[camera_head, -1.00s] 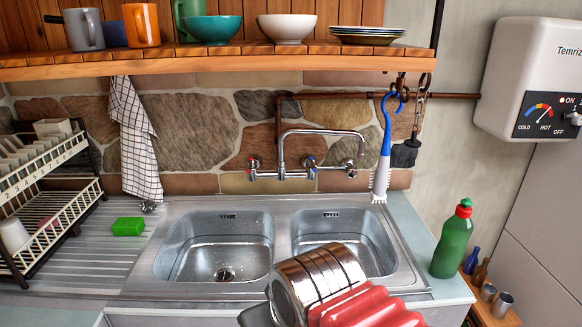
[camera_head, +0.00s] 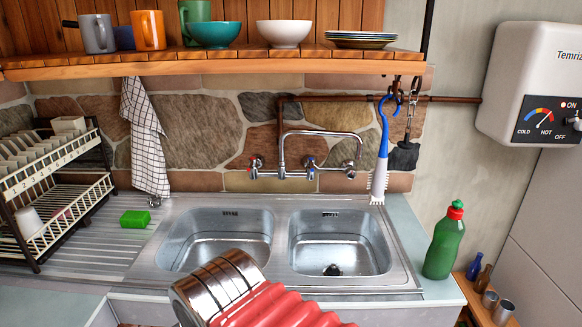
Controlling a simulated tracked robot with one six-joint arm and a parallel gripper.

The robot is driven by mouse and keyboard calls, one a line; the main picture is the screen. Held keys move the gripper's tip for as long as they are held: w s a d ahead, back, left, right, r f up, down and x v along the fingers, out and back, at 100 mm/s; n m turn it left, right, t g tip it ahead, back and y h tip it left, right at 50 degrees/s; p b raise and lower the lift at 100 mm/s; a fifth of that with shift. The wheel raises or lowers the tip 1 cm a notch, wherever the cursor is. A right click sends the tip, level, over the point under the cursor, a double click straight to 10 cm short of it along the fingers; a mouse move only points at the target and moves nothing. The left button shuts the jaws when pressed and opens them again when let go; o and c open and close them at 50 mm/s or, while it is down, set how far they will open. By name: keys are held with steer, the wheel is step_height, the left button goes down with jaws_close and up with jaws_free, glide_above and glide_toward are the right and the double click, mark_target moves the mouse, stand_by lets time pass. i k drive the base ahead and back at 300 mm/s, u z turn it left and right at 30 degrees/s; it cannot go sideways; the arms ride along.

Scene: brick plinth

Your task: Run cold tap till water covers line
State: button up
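A chrome wall tap (camera_head: 309,154) stands over the double sink, its curved spout reaching across above it. A red-marked handle (camera_head: 257,163) is at its left, a blue-marked handle (camera_head: 310,163) near its middle, and another fitting at its right end. No water stream shows. The left basin (camera_head: 222,225) is partly hidden by my arm; its drain is out of sight. The right basin (camera_head: 340,235) shows its drain and no clear standing water. I cannot make out a level line. My arm's metal cuff and red bellows show at the bottom; my gripper's fingertips are not visible.
A green sponge (camera_head: 135,219) lies on the drainboard beside a dish rack (camera_head: 55,235). A green bottle (camera_head: 443,245) stands right of the sink. A blue-handled brush (camera_head: 382,155) and checked towel (camera_head: 147,135) hang near the tap. A wooden shelf (camera_head: 230,62) runs above.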

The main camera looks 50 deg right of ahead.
mark_target(310, 161)
steer(key=u, duration=0.15)
steer(key=k, duration=0.85)
steer(key=z, duration=0.55)
steer(key=i, duration=1)
steer(key=z, duration=0.05)
